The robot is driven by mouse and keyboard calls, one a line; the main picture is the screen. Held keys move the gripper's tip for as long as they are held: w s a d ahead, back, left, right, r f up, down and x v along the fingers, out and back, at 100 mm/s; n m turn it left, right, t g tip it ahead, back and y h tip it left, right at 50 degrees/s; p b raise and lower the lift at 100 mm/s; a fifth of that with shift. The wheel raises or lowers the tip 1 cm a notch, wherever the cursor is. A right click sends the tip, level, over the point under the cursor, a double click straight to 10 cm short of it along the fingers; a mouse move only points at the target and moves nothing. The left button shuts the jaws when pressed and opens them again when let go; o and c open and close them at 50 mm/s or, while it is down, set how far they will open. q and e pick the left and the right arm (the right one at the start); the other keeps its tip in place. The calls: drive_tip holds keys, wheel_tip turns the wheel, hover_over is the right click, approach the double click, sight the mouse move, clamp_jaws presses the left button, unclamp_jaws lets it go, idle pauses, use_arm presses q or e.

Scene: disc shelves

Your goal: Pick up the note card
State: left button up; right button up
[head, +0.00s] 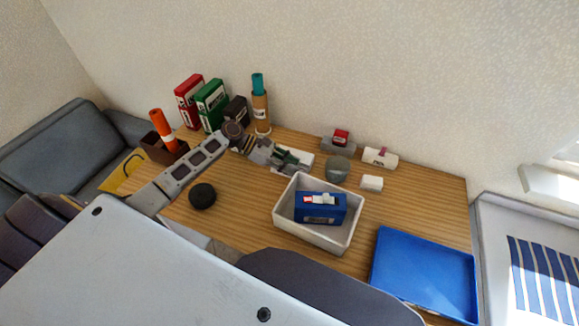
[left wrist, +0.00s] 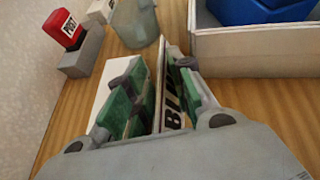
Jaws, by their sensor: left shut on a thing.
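My left gripper (head: 290,157) reaches in from the left over the back middle of the table. In the left wrist view its green-padded fingers (left wrist: 162,85) are shut on the note card (left wrist: 173,105), a thin pale card with dark lettering standing on edge between them. The fingers hide part of the card, and I cannot tell whether it touches the table. A flat white piece (left wrist: 103,90) lies beside the left finger, partly covered by it. My right gripper is not in view.
A white bin (head: 345,236) with a blue box (head: 330,208) stands right of the gripper. A grey cup (head: 337,169) and a red stamp (head: 341,137) on a grey block are close by. A blue tray (head: 425,275) lies front right; a black puck (head: 202,196) sits left.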

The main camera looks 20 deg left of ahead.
use_arm(q)
wheel_tip(320, 180, up, 9)
drive_tip(key=shift+r, duration=0.1)
idle(0.4)
idle(0.5)
